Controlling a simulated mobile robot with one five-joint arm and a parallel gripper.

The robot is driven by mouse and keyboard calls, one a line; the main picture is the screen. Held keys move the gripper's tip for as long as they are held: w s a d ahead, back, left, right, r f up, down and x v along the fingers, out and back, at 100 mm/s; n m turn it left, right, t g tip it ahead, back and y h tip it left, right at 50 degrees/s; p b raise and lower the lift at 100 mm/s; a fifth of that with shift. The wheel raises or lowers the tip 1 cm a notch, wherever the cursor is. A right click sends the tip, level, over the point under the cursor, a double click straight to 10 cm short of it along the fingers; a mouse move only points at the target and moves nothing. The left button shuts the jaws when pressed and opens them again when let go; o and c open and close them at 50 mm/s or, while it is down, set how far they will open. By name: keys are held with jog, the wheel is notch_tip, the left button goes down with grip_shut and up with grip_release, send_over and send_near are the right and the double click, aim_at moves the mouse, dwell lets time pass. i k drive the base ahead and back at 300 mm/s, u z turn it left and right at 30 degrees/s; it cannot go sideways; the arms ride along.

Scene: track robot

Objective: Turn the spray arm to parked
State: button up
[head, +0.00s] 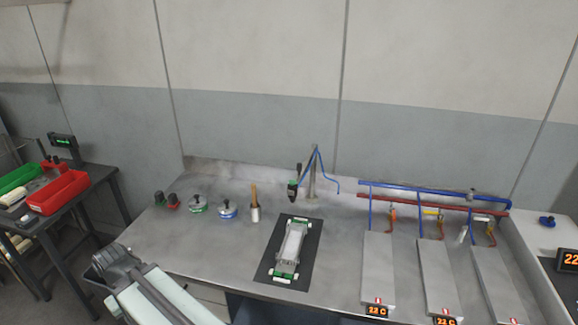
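A grey post (312,180) stands at the back middle of the steel bench, with a thin blue pipe (328,178) bent down from its top to the right. A dark sprayer with a green band (293,188) hangs just left of the post. I take this fixture to be the spray arm; no parked mark can be made out. Part of my own arm shows at the lower left, well apart from the fixture. No gripper fingers can be made out.
A black mat (267,272) with a grey and green device (289,250) lies in front of the post. Jars and a wooden-handled tool (254,205) stand to the left. Blue and red pipes (430,195) and grey panels (377,265) fill the right. A red bin (60,193) is far left.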

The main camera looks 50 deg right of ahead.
aim_at(304, 166)
jog(key=k, duration=1.4)
jog(key=z, duration=0.4)
jog(key=i, duration=0.8)
jog(key=u, duration=0.05)
